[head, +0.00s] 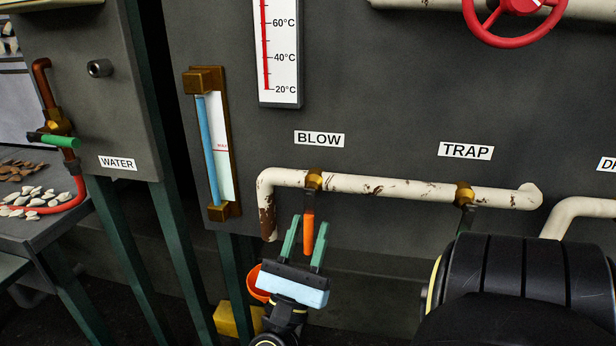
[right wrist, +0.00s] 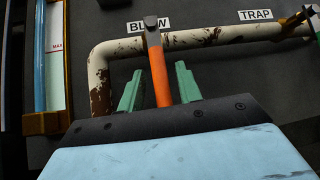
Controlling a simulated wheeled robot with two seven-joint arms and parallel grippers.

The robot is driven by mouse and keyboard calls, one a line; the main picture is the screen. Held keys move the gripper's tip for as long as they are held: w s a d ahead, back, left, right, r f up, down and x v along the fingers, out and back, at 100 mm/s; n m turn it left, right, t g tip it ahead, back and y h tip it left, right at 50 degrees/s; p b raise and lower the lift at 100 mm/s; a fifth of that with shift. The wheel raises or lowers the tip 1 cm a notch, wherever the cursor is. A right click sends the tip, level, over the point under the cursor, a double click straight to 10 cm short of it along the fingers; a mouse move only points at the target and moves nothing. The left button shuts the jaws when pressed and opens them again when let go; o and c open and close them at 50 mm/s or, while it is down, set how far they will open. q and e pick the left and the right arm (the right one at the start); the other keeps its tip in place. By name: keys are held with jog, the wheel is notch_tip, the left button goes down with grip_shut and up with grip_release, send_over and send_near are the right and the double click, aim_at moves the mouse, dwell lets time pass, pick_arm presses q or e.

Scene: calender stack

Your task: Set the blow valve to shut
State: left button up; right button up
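The blow valve (head: 313,181) is a brass body on the worn white pipe below the BLOW label (head: 319,139). Its orange handle (head: 308,228) hangs straight down, across the line of the pipe; it also shows in the right wrist view (right wrist: 158,72). My right gripper (head: 309,222) is below the pipe with its green fingers open, one on each side of the handle. In the right wrist view the fingers (right wrist: 157,76) show gaps to the handle on both sides. My left gripper is not in view.
The trap valve (head: 464,194) is on the same pipe (head: 400,188) to the right. A sight glass (head: 211,145) is at the left, and a red handwheel (head: 497,38) is above right. A green-handled water valve (head: 60,141) is far left. An orange bucket (head: 256,283) is below.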

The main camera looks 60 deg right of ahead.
jog(key=v, duration=1.3)
jog(key=shift+a+f, duration=0.1)
jog(key=shift+a, duration=0.05)
